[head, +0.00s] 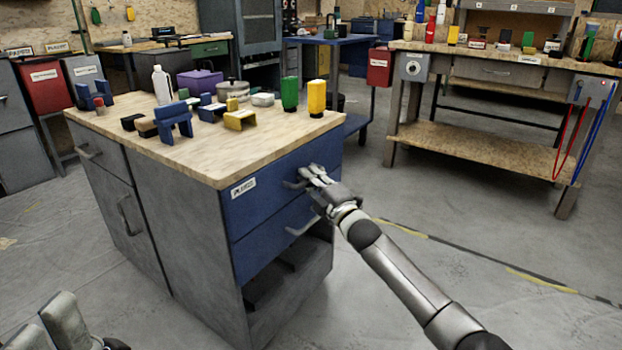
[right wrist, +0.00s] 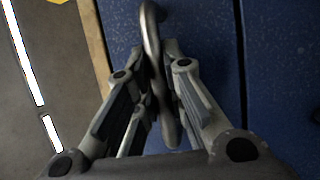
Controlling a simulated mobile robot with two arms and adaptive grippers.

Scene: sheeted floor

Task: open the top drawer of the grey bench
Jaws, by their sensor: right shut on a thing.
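The grey bench (head: 180,222) has a wooden top and two blue drawers at its front end. The top drawer (head: 262,192) carries a white label and looks flush with the lower drawer (head: 262,246). My right gripper (head: 310,178) is at the top drawer's metal handle (head: 292,184). In the right wrist view, the fingers of my right gripper (right wrist: 163,95) are closed around the handle bar (right wrist: 150,35), against the blue front. The fingers partly hide the handle. My left gripper (head: 48,326) is at the lower left, away from the bench, its fingers apart and nothing seen between them.
The bench top holds a white bottle (head: 162,85), a purple box (head: 200,80), a pot (head: 232,91), green and yellow containers and several coloured blocks. A workbench (head: 480,145) stands at the right rear. The floor (head: 450,240) in front of the drawers is clear.

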